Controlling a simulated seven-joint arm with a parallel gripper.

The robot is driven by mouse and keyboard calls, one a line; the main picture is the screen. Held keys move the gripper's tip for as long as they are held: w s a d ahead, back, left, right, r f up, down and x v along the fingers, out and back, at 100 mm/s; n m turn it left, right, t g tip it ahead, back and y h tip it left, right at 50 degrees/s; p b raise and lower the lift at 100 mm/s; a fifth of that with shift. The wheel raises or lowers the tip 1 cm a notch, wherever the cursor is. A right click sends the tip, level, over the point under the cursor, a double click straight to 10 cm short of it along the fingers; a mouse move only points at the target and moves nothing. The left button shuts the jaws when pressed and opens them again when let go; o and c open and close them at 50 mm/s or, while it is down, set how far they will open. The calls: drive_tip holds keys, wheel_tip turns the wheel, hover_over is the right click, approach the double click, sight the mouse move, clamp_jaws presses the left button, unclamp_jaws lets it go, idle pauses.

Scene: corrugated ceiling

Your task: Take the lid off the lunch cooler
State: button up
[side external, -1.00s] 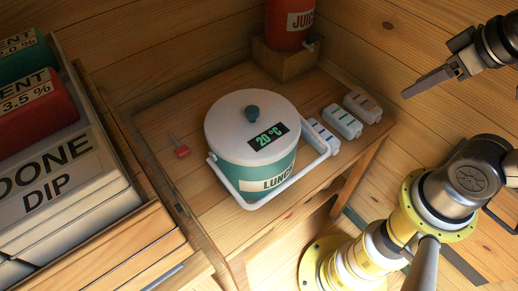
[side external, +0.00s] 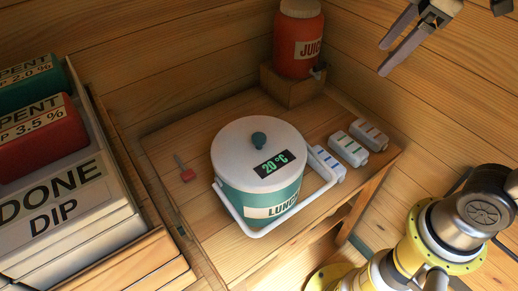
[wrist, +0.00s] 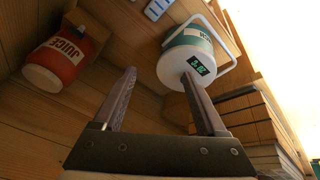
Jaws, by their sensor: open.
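The lunch cooler (side external: 262,195) stands upright on a wooden table, with a teal body and a white handle lowered around its front. The cooler also shows in the wrist view (wrist: 187,42), appearing upside down beyond the fingers. My gripper (side external: 392,48) is open and empty, high at the upper right in the side view, well apart from the cooler. Its two fingers (wrist: 163,85) are spread in the wrist view.
A red juice jug (side external: 298,45) stands on a wooden block (side external: 292,86) behind the cooler. Several white blocks (side external: 348,148) lie to the cooler's right. A small red-ended item (side external: 187,175) lies to its left. Stacked boxes (side external: 60,190) labelled "DONE DIP" and "SPENT" fill the left.

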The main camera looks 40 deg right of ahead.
drive_tip(key=w+a+n+g, duration=0.1)
drive_tip(key=w+a+n, duration=0.2)
drive_tip(key=w+a, duration=0.25)
drive_tip(key=n+g, duration=0.2)
drive_tip(key=n, duration=0.1)
hover_over(259, 136)
drive_tip(key=f, duration=1.3)
drive_tip(key=shift+s+d+f, duration=0.15)
drive_tip(key=shift+d+f, duration=0.1)
drive_tip(key=shift+f, duration=0.05)
drive_tip(key=shift+a+f, duration=0.2)
drive_tip(key=shift+f, duration=2.7)
clamp_jaws()
drive_tip(key=shift+r, duration=0.1)
